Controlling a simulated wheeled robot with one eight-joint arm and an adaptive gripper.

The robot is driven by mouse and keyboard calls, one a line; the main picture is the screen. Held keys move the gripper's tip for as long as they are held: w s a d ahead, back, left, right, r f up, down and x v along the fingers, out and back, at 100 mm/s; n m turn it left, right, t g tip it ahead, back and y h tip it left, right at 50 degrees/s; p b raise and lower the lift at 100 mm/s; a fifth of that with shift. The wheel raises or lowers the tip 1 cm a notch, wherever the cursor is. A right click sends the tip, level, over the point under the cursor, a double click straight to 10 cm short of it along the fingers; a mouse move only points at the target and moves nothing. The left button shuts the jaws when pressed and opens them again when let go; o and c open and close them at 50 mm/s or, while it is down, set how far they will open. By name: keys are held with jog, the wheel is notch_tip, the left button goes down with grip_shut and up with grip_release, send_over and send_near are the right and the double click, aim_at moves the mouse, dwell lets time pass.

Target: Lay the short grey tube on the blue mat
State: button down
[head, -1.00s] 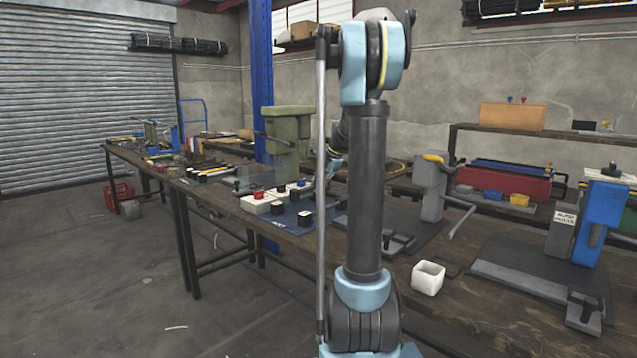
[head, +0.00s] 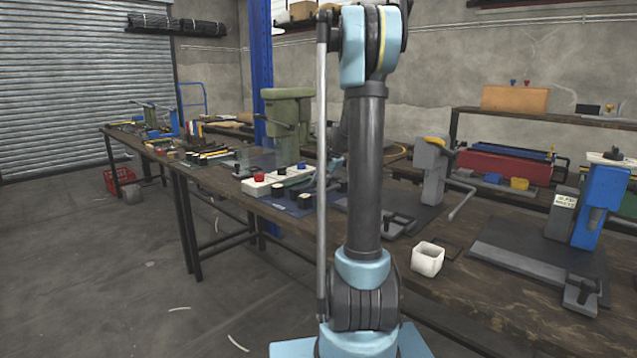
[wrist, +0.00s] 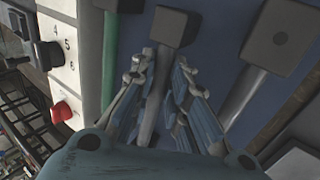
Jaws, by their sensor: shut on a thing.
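My gripper (wrist: 167,64) reaches over the blue mat (wrist: 218,48) in the wrist view. Its two fingers are closed in on a grey piece between them, which I take for the short grey tube (wrist: 153,98). The fingers hide much of it, and I cannot tell whether it touches the mat. In the head view the mat (head: 290,212) lies on the long bench, behind and left of my arm. There my arm hides the tube and most of the gripper.
A white panel (wrist: 68,72) with a red knob (wrist: 62,112) borders the mat. A white cup (head: 428,259) and a blue press (head: 600,207) are to the right.

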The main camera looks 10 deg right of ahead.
dwell(0.4)
jog(key=c, duration=1.5)
grip_release()
jog(key=v, duration=1.1)
jog(key=shift+s+d+r, duration=0.15)
jog(key=shift+d+r, duration=0.05)
jog(key=shift+r, duration=0.15)
